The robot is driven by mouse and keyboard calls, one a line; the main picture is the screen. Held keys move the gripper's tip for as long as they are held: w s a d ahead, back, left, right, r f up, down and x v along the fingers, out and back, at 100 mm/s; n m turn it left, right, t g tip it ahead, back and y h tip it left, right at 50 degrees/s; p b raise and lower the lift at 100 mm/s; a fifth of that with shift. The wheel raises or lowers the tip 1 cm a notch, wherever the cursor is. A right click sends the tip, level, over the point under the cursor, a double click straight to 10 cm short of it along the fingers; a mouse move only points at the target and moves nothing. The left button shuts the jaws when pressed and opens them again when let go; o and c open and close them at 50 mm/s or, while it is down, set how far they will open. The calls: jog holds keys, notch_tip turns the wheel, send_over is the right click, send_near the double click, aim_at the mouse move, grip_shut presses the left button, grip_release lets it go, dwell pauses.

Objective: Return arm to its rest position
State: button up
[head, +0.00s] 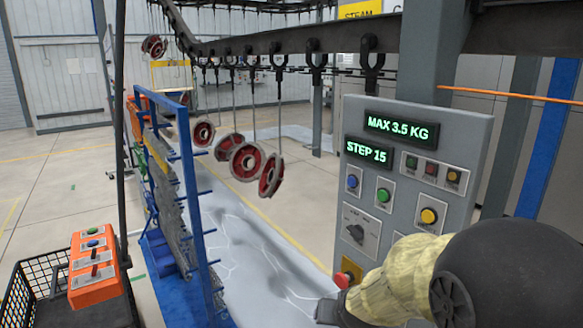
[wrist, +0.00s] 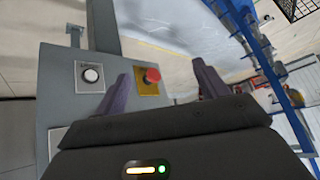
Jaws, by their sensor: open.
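My gripper (wrist: 165,85) shows in the wrist view with its two dark fingers spread apart and nothing between them. Behind the fingers are the grey control panel and its red mushroom button (wrist: 152,75) on a yellow plate. In the head view my arm, with a pale cloth-like sleeve, reaches in from the lower right, in front of the lower part of the control panel (head: 465,140). Part of my gripper (head: 326,310) shows low in the head view, below the red button (head: 342,280); its fingertips are not clear there.
Red-and-grey wheel parts (head: 246,160) hang from hooks on the overhead conveyor (head: 250,42). A blue rack (head: 187,170) stands left of centre. An orange control box (head: 95,268) and a black basket (head: 35,270) are at lower left. The panel reads "MAX 3.5 KG" and "STEP 15".

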jog(key=s+d+f+g, duration=0.1)
jog(key=s+d+g, duration=0.1)
jog(key=s, duration=0.5)
jog(key=s+d+f+n+g, duration=0.1)
jog(key=s+d+f+g, duration=0.1)
jog(key=s, duration=0.5)
jog(key=shift+s+d+f+g+h, duration=0.15)
jog(key=shift+s+d+g+h, duration=0.15)
jog(key=shift+s+d+g, duration=0.15)
jog(key=shift+w, duration=0.1)
